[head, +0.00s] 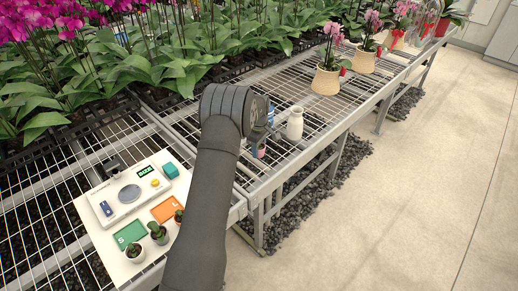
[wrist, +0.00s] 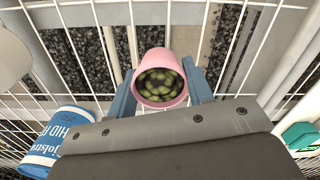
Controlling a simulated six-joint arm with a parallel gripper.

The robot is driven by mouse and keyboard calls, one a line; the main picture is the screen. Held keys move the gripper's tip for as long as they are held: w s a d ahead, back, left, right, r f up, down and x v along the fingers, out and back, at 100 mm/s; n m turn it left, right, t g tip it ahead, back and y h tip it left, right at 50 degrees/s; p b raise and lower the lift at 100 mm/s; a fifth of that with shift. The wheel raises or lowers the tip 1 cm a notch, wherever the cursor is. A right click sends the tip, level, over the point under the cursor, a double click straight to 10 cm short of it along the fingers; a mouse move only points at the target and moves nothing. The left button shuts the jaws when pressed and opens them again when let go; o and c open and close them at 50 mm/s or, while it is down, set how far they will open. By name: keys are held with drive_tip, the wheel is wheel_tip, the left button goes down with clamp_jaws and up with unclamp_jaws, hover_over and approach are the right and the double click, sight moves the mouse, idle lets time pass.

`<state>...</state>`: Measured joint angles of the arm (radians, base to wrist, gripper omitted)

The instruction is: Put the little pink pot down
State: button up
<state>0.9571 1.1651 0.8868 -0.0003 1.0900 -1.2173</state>
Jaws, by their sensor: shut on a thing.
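The little pink pot (wrist: 160,56) is between the two blue fingers of my gripper (wrist: 159,72) in the wrist view. Its round rim faces the camera and green plant bits show inside. My gripper is shut on it. In the head view the pot (head: 260,152) shows small beneath my gripper (head: 262,138), over the wire mesh bench (head: 325,112) near its front edge. I cannot tell whether its base touches the mesh.
A cream vase (head: 294,124) stands just right of my gripper. A blue-and-white labelled tin (wrist: 58,138) is close at the lower left in the wrist view. A white board (head: 112,215) with scale, coloured pads and small pots lies left. Mesh right of the vase is clear.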

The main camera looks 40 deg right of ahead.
sight(259, 147)
drive_tip(key=shift+f, duration=0.25)
drive_tip(key=o, duration=1)
wheel_tip(259, 147, up, 12)
drive_tip(key=shift+f, duration=4.3)
